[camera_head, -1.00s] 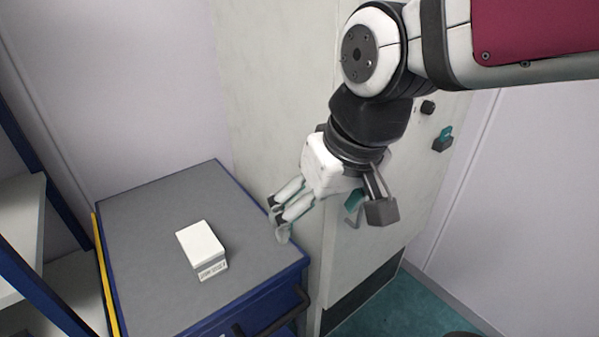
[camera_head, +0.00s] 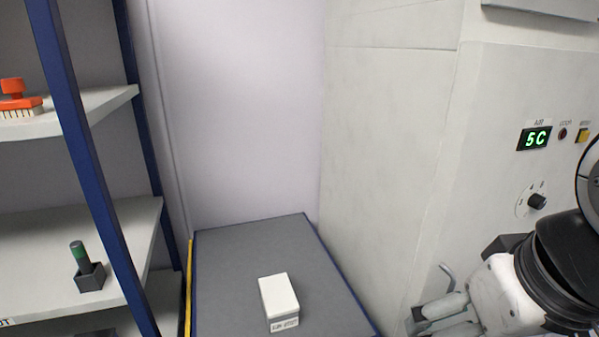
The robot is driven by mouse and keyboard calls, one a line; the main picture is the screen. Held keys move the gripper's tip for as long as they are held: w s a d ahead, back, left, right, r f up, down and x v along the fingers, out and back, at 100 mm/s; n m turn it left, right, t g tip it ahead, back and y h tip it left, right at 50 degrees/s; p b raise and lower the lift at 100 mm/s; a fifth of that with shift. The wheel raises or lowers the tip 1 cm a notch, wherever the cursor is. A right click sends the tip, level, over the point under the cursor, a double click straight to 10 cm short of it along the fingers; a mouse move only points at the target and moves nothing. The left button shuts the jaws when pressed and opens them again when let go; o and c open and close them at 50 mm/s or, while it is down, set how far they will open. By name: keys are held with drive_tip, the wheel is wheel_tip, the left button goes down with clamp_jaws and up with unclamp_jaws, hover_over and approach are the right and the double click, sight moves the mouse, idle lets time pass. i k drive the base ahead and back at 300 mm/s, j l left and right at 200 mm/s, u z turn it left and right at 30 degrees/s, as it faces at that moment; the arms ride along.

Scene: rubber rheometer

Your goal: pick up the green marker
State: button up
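The green marker (camera_head: 78,252) stands upright in a small dark holder (camera_head: 90,277) on the lower shelf (camera_head: 40,245) of the rack at the left. Its green part is at the upper end, under a dark top. My gripper (camera_head: 428,322) is at the lower right in front of the pale machine, far from the marker. Part of the gripper is cut off by the bottom edge. Its fingers point left, and I cannot tell how far apart the fingertips are. I see nothing held in it.
A blue rack post (camera_head: 75,135) stands to the right of the marker. A grey-topped cabinet (camera_head: 225,262) bears a white box (camera_head: 279,299). An orange brush (camera_head: 14,97) lies on the upper shelf. The pale machine (camera_head: 490,140), with a green display (camera_head: 534,138), fills the right.

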sight(80, 252)
drive_tip(key=u, duration=1.35)
